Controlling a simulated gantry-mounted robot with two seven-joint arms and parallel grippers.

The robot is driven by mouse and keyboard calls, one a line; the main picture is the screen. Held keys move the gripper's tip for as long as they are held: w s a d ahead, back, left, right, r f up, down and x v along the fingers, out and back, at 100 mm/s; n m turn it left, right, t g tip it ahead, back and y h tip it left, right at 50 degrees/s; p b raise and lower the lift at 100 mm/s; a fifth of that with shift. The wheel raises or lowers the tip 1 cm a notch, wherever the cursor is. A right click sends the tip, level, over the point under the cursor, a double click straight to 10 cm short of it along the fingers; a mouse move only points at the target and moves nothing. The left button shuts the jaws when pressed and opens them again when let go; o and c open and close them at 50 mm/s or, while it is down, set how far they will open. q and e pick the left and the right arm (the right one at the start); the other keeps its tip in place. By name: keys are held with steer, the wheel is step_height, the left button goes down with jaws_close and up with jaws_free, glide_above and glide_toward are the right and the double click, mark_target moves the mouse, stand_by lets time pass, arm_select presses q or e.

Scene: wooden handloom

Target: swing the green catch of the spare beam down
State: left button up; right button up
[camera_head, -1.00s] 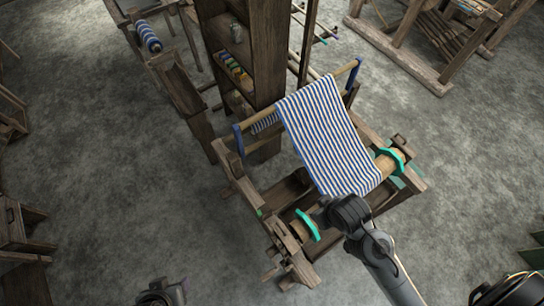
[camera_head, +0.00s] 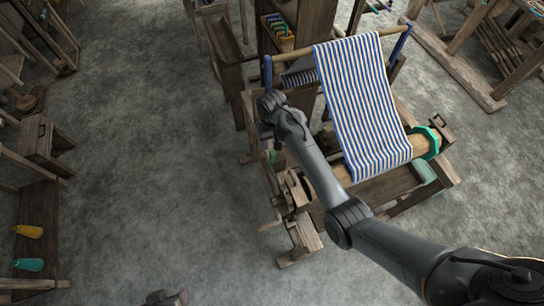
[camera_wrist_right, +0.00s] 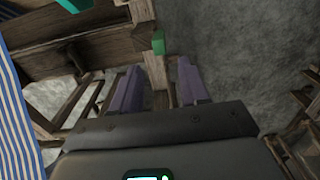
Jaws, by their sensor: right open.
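The green catch (camera_wrist_right: 158,43) is a small green block at the end of a wooden bar in the right wrist view. It shows just beyond the purple fingers of my right gripper (camera_wrist_right: 158,68), which are spread apart with the bar between them in the picture. I cannot tell whether they touch it. In the head view a small green patch (camera_head: 272,157) shows just below my right gripper (camera_head: 267,130), at the left side of the loom frame; my arm hides part of that area. My left gripper (camera_head: 172,298) is only partly in view at the bottom edge, away from the loom.
Striped blue-and-white cloth (camera_head: 360,100) hangs over the loom, right of my right gripper. A beam with a teal wheel (camera_head: 426,143) crosses the loom. A shelf unit (camera_head: 305,25) stands behind. Stone floor (camera_head: 150,140) is open to the left.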

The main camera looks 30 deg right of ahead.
mark_target(272, 155)
step_height(272, 155, down, 10)
steer(key=shift+s+f+b, duration=0.1)
steer(key=shift+b, duration=0.4)
jaws_close()
stand_by(0.3)
